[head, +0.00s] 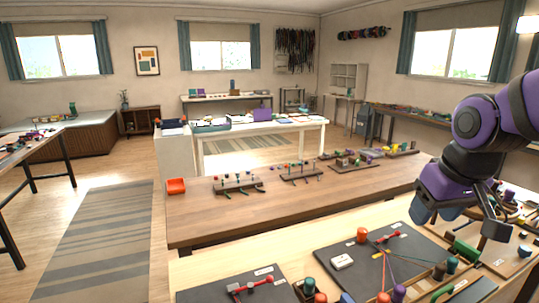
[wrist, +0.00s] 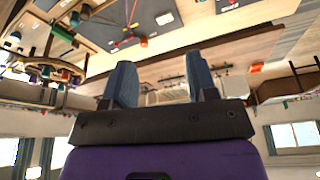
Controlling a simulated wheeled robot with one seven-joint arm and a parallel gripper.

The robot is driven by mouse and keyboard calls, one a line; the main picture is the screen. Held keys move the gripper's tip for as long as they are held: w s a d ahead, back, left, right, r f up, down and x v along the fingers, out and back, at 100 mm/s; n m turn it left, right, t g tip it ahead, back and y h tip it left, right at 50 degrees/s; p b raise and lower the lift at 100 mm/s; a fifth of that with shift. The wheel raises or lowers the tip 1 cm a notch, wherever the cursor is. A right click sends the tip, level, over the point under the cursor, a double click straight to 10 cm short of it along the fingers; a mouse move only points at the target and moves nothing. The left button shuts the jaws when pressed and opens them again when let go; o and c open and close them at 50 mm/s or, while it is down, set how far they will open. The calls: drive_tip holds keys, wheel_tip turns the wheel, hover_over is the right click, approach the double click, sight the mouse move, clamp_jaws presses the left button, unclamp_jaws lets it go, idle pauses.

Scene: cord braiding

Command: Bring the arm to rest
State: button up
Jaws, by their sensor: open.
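My gripper (head: 468,222) hangs in the air at the right of the head view, above the right side of the near work table (head: 205,270). Its two fingers (wrist: 158,85) stand apart in the wrist view with nothing between them. The wrist view is upside down relative to the room. The purple and black arm comes in from the right edge of the head view. The gripper touches nothing that I can see.
On the near table lies a dark board (head: 325,245) with coloured cords and an orange-red spool (head: 362,235). Other boards and spools crowd the table below and right of the gripper.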

drive_tip(key=s+d+r, duration=0.1)
drive_tip(key=s+r, duration=0.2)
drive_tip(key=s, duration=0.2)
drive_tip(key=s+r+m+t, duration=0.1)
drive_tip(key=s+r, duration=0.2)
drive_tip(key=s, duration=0.3)
drive_tip(key=shift+d+t, duration=0.3)
drive_tip(key=shift+d, duration=0.05)
